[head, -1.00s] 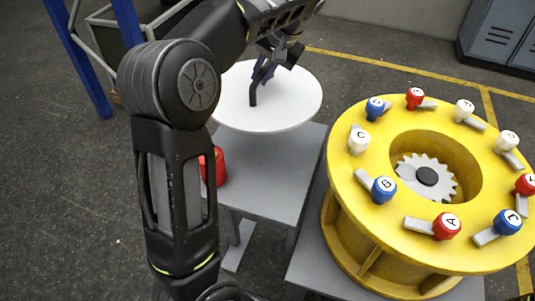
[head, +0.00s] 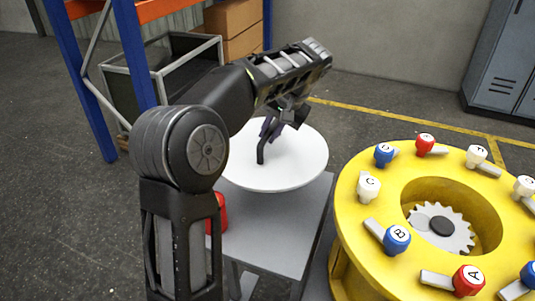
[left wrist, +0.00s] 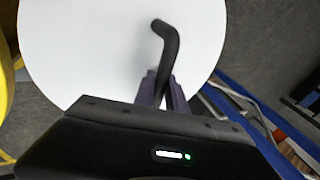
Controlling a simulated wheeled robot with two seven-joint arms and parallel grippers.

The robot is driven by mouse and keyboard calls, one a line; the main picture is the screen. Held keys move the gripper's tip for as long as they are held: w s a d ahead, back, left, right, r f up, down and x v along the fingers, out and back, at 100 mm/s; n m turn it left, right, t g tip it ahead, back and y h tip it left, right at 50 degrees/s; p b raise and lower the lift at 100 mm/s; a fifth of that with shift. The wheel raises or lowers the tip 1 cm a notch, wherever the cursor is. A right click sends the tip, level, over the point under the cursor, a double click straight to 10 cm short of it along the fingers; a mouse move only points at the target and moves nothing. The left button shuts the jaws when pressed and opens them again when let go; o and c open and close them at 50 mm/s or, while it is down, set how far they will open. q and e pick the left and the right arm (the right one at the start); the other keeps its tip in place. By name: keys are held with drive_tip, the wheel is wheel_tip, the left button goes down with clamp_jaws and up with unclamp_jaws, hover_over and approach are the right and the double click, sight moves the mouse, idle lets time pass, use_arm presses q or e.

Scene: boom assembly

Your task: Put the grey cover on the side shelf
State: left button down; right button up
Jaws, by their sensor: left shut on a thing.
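The cover (head: 290,172) is a pale, nearly white round disc with a black bent handle (head: 261,152) standing on it. My left gripper (head: 271,131) is shut on the handle. In the left wrist view, the fingers (left wrist: 163,88) hold the handle and the cover (left wrist: 90,50) fills much of the picture. The side shelf (head: 275,235) is a grey flat top beneath the cover, which hides its far part. I cannot tell whether the cover touches the shelf. My right gripper is out of view.
A red object (head: 217,213) is at the shelf's left side, partly hidden by my arm. A yellow ring housing (head: 350,225) with a gear (head: 440,228) and several lettered knobs stands right of the shelf. A blue rack post (head: 80,80) stands at left. The shelf's near part is clear.

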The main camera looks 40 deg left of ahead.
sight(270, 148)
use_arm(q)
wheel_tip(270, 148, down, 5)
drive_tip(key=b, duration=0.2)
drive_tip(key=shift+a+f+b, duration=0.1)
drive_tip(key=shift+f+b, duration=0.05)
drive_tip(key=shift+b, duration=0.15)
wheel_tip(270, 148, down, 6)
drive_tip(key=shift+f, duration=0.2)
drive_tip(key=shift+w, duration=0.1)
drive_tip(key=shift+f, duration=2.25)
drive_tip(key=c, duration=1.8)
unclamp_jaws()
drive_tip(key=shift+f, duration=0.2)
drive_tip(key=o, duration=0.4)
drive_tip(key=shift+o, duration=0.2)
drive_tip(key=shift+d+r, duration=0.2)
